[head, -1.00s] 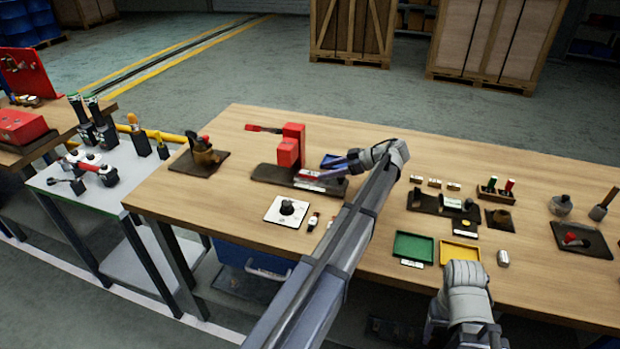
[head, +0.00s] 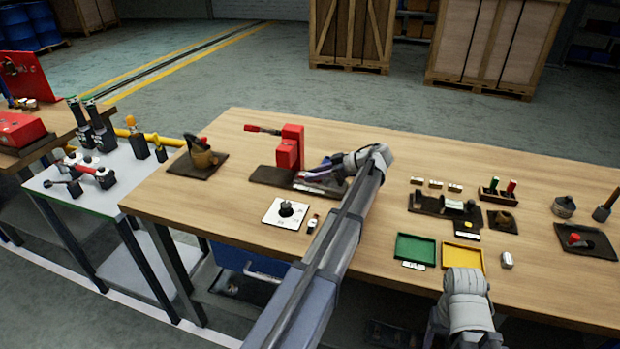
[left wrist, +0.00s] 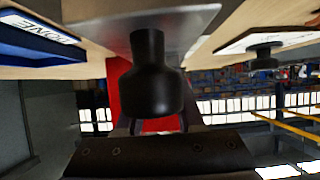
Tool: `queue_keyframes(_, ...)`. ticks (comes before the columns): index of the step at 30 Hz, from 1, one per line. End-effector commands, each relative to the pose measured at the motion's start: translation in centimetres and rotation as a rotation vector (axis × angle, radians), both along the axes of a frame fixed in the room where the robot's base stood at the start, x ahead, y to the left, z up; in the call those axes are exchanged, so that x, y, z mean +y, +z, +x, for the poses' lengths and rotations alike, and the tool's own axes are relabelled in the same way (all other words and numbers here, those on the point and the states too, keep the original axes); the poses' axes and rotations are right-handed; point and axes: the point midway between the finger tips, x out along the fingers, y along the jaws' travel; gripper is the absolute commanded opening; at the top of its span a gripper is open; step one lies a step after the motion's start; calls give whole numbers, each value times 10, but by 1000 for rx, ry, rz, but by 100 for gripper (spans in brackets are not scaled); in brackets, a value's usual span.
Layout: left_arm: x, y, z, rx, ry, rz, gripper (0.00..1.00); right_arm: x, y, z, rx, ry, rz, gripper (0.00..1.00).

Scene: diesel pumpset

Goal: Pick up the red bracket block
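A red upright block (head: 290,147) stands on a dark base plate (head: 268,176) left of the bench's middle. It is the red thing nearest my left gripper; I cannot tell whether a separate bracket block is there. My left gripper (head: 312,178) is low over the plate's right part, just right of the red block. In the left wrist view its fingers (left wrist: 158,124) stand apart, with a black knob-shaped part (left wrist: 150,75) in front and red surface (left wrist: 115,85) behind. No grip shows. My right arm is at the front edge; its gripper's fingers are not clear.
A white plate with a black knob (head: 286,211) lies in front of the base plate. A green tray (head: 416,248) and a yellow tray (head: 463,256) lie to the right. A blue tray marked DONE (left wrist: 35,45) shows close in the left wrist view.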

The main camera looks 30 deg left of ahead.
Motion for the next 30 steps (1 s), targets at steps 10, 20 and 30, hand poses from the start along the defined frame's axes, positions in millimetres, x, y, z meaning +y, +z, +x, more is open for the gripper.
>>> queue_keyframes(10, 0, 0, 0, 0, 0, 0, 0, 0, 0, 0, 0, 0, 0, 64)
queue_keyframes(20, 0, 0, 0, 0, 0, 0, 0, 0, 0, 0, 0, 0, 0, 64)
queue_keyframes(30, 0, 2, 0, 0, 0, 0, 0, 0, 2, 0, 0, 0, 0, 64)
